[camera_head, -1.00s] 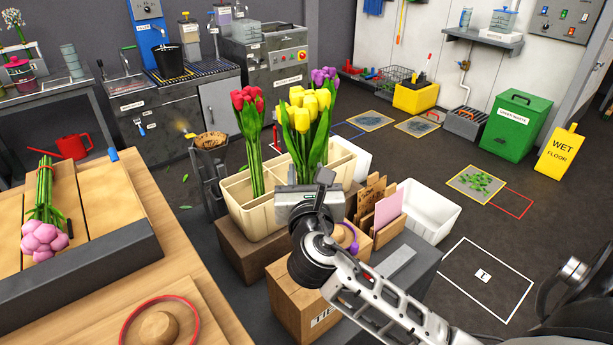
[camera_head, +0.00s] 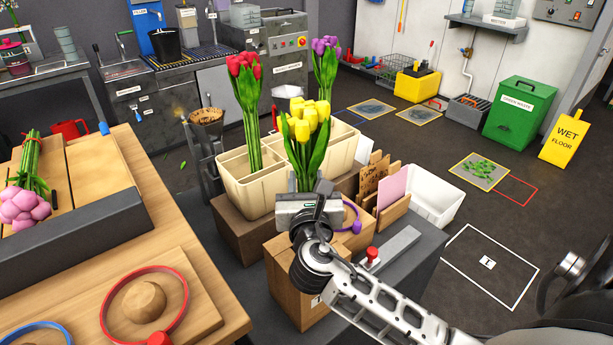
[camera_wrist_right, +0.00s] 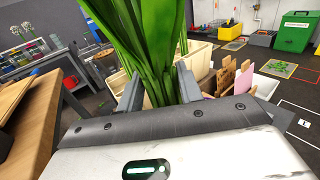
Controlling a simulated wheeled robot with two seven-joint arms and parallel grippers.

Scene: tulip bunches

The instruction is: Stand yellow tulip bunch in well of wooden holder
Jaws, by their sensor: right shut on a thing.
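The yellow tulip bunch (camera_head: 306,130) is upright, with yellow heads on top and green leaves below. My right gripper (camera_head: 308,200) is shut on its stems, in front of the cream divided crate. In the right wrist view, the green stems (camera_wrist_right: 150,60) stand between the two grey fingers. A wooden piece (camera_head: 205,310) on the left table has a rounded middle inside a red ring (camera_head: 178,312), with part of a blue ring (camera_head: 40,326) beside it. I cannot tell whether this is the holder, and no empty well shows clearly. My left gripper is out of view.
The cream crate (camera_head: 240,196) holds red tulips (camera_head: 245,90) and purple tulips (camera_head: 325,65). Pink tulips (camera_head: 24,205) lie on the left table (camera_head: 165,205).

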